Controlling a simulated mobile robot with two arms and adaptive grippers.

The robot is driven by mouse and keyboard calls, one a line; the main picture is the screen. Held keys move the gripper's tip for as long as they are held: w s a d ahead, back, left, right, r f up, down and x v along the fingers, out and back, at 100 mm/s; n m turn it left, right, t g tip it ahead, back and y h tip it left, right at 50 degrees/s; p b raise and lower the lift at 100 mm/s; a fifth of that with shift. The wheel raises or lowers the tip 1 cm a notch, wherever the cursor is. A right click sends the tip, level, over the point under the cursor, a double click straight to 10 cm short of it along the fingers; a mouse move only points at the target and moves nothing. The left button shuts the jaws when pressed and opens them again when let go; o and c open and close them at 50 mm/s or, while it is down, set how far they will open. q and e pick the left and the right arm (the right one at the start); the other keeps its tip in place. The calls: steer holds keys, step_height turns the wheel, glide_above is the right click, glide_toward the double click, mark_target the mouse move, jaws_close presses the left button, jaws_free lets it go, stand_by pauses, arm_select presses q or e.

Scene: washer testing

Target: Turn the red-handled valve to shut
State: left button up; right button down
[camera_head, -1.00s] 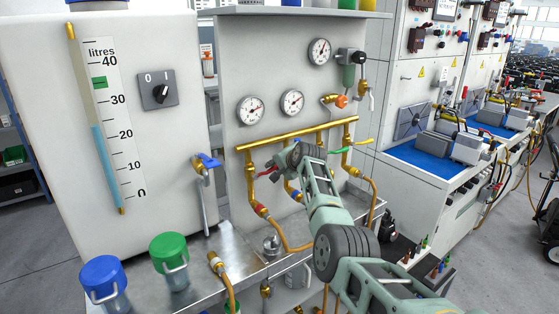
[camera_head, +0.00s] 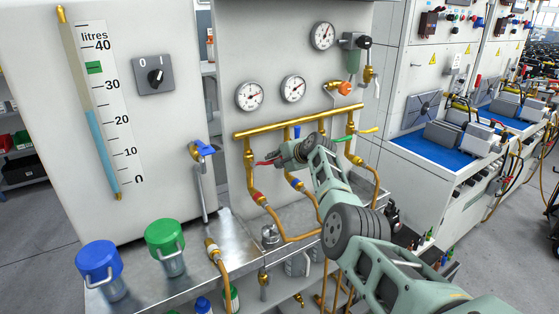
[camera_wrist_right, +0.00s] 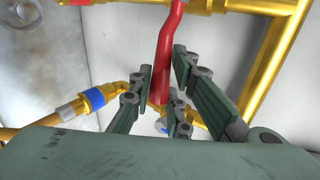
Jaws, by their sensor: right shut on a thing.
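The red valve handle (camera_head: 266,162) sticks out to the right from the leftmost drop pipe under the brass manifold (camera_head: 290,127). In the right wrist view the red handle (camera_wrist_right: 170,50) runs down between the fingers towards a brass body. My right gripper (camera_wrist_right: 166,98) is shut on this handle, with fingers on both sides of it. In the head view my right gripper (camera_head: 285,156) is at the handle's right end and partly hides it and the neighbouring blue-handled valve (camera_head: 297,132). My left gripper is not in view.
Green (camera_head: 354,159) and yellow (camera_head: 369,131) valve handles are close on the right. Brass pipes and hoses hang below the manifold, and a blue-banded fitting (camera_wrist_right: 96,99) is near the fingers. Blue-lidded (camera_head: 98,262) and green-lidded (camera_head: 166,239) jars stand on the metal bench.

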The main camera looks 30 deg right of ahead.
steer(key=c, duration=1.6)
jaws_free()
steer(key=shift+d+f, duration=0.1)
steer(key=shift+c, duration=0.2)
steer(key=a+v, duration=0.1)
steer(key=v, duration=1.1)
steer(key=shift+d, duration=0.45)
